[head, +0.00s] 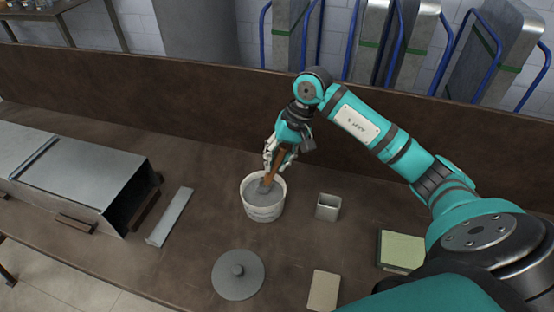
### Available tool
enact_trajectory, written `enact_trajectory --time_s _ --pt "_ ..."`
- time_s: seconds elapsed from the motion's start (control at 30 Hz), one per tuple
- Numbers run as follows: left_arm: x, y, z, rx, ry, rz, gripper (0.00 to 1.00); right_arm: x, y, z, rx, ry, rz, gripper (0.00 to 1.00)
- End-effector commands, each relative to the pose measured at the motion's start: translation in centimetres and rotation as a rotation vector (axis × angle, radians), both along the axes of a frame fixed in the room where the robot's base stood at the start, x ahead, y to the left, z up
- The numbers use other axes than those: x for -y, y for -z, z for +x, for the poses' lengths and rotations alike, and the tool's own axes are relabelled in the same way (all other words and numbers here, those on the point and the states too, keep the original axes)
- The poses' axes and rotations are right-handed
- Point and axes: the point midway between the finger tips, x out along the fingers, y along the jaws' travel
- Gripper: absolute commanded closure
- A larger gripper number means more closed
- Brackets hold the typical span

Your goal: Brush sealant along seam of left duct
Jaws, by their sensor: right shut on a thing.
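My right gripper (279,152) is shut on the brown wooden handle of a brush (275,170). The brush points down into a white bucket (264,212) of grey sealant (257,194), and its lower end is hidden in or against the sealant. The left duct (82,172), a grey sheet-metal box section, lies at the left of the table with its dark open end facing right. A raised strip (35,158) runs along its top. My left gripper is not in view.
On the brown table (195,262) lie a metal strip (170,216), a round grey lid (238,274), a small square metal cup (328,207), a beige pad (324,291) and a green pad (401,251). A raised brown back panel (180,108) stands behind. Duct pieces on blue racks stand beyond.

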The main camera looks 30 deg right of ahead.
Motion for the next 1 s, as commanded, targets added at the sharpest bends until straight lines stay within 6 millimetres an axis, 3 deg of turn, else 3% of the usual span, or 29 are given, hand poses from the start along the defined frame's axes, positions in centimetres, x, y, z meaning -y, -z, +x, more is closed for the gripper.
enact_trajectory --time_s 0.8,1.0 --pt "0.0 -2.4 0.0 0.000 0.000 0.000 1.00 0.0 -6.5 0.0 0.000 0.000 0.000 1.00" --pt "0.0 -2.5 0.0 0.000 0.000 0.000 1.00 0.0 -7.0 0.0 -0.001 0.000 0.000 1.00"
